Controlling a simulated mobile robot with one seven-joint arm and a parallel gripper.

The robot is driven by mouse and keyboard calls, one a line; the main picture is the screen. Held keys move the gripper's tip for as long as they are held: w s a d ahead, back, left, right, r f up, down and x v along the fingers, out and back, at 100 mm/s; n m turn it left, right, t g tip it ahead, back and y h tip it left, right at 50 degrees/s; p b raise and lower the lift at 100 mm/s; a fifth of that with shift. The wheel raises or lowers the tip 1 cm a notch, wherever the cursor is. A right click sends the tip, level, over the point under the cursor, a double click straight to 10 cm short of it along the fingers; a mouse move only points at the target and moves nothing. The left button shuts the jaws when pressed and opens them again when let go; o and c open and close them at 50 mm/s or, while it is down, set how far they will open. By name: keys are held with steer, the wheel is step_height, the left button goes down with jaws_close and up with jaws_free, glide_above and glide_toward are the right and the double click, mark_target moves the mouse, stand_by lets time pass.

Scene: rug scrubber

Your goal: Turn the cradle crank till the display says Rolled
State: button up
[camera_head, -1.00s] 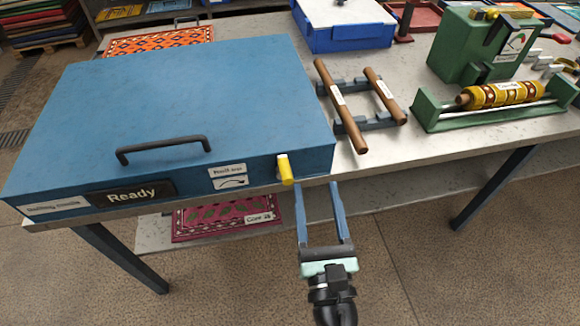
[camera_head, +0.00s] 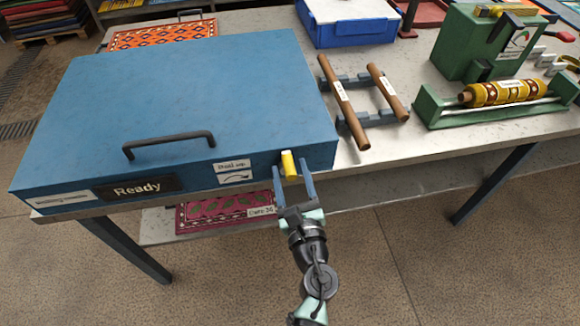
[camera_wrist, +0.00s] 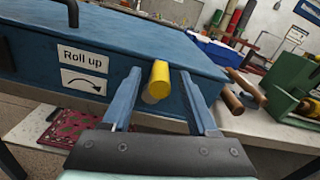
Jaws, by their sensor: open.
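The blue machine (camera_head: 190,90) on the table has a dark display (camera_head: 137,188) that reads "Ready". A yellow crank handle (camera_head: 289,164) sticks out of its front face near the right corner, beside a "Roll up" label (camera_head: 234,171) with a curved arrow. My gripper (camera_head: 291,173) is open in front of that face, its fingers pointing at the handle. In the wrist view the yellow handle (camera_wrist: 157,82) shows between the two blue fingers, with gaps on both sides. The crank's arm behind the handle is hidden.
A black lid handle (camera_head: 170,145) stands on the machine. To the right are a rack with two wooden rollers (camera_head: 342,105) and a green cradle (camera_head: 430,108) holding a rolled yellow rug (camera_head: 503,93). A red rug (camera_head: 225,213) lies on the lower shelf.

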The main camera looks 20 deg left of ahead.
steer(key=shift+w+a, duration=0.3)
steer(key=shift+w, duration=0.1)
jaws_close()
